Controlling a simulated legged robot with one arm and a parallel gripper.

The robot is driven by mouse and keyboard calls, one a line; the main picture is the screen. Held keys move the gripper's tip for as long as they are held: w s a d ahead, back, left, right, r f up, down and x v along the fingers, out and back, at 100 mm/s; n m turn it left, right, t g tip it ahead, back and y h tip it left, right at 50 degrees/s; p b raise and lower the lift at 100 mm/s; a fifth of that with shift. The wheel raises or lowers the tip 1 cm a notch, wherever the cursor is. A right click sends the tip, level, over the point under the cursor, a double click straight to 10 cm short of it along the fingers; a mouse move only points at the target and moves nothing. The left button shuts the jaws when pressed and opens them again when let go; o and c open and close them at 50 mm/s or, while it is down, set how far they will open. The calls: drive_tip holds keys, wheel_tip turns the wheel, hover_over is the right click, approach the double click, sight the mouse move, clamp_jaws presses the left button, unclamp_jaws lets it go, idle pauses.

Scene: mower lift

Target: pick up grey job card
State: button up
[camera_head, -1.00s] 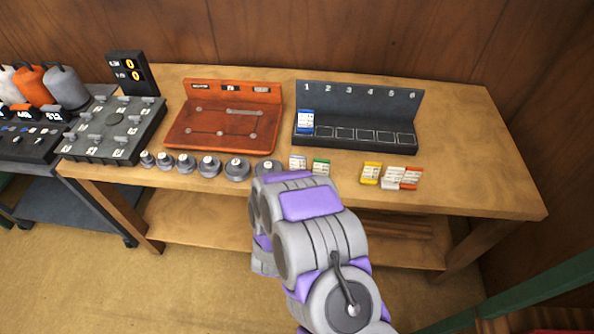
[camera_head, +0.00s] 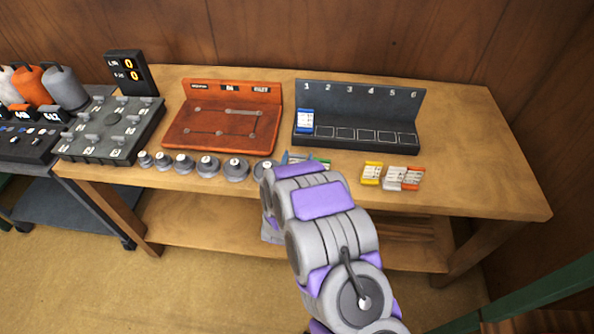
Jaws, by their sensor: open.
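Job cards lie in a loose row along the bench front. A pale grey-white card (camera_head: 393,178) lies between a yellow card (camera_head: 371,172) and an orange card (camera_head: 413,178), close against the orange one. Another pale card (camera_head: 295,157) is left of a green card (camera_head: 325,163); both are mostly covered by my arm. I cannot tell for sure which pale card is the grey one. My gripper is hidden behind my arm, near the bench's front edge.
A dark rack (camera_head: 408,134) numbered 1 to 6 holds a blue card (camera_head: 305,120) in slot 1; its other slots look empty. An orange-red board (camera_head: 222,140) stands left of it. Several round grey weights (camera_head: 207,165) line the front edge. The bench right of the cards is clear.

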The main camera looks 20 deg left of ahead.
drive_tip(key=shift+c, duration=0.2)
drive_tip(key=c, duration=0.7)
drive_tip(key=shift+a, duration=0.1)
